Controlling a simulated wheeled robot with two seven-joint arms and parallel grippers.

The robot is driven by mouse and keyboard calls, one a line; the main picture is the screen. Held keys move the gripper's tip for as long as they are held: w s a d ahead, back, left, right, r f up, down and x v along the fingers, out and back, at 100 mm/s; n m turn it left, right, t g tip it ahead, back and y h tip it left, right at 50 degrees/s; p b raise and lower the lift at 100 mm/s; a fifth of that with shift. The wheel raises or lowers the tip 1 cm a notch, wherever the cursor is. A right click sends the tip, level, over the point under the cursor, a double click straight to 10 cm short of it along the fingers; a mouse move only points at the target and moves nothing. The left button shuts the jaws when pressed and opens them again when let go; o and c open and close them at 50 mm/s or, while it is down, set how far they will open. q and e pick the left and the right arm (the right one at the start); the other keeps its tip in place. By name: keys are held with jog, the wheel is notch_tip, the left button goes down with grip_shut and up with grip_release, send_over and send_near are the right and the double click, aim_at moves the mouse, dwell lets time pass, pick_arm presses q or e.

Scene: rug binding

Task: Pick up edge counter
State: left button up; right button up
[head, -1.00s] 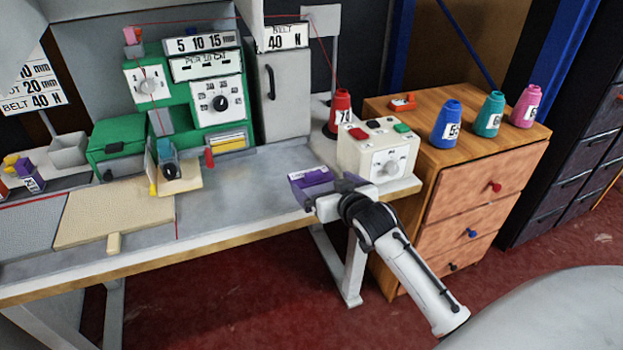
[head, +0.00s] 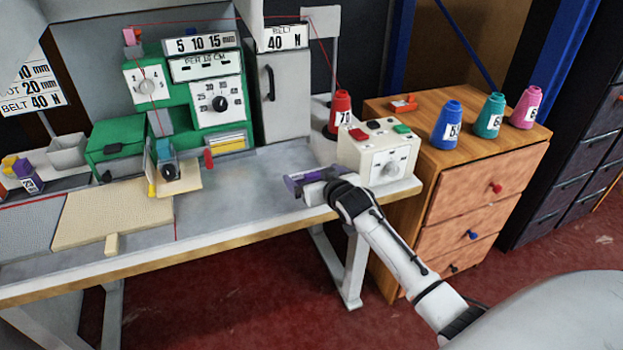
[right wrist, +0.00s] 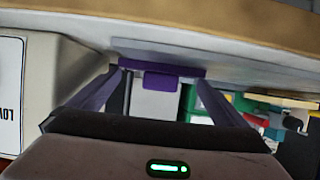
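The edge counter appears to be the small purple device (head: 297,182) lying on the grey tabletop near the front edge, left of the cream control box. My right gripper (head: 318,184) is low at the table, at the device's right end, and hides part of it. In the right wrist view the purple device (right wrist: 160,75) shows between and just beyond the fingertips. The two fingers (right wrist: 157,82) stand wide apart, with gaps beside the device's pale middle part. Whether a fingertip touches it is unclear. My left gripper is not in view.
The cream control box (head: 378,155) stands close to the right of my gripper. A red spool (head: 341,112) is behind it. A wooden drawer cabinet (head: 480,175) bears several thread cones. A green machine (head: 205,95) and a tan mat (head: 85,218) are at left. The middle tabletop is clear.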

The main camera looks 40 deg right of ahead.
jog(key=c, duration=0.6)
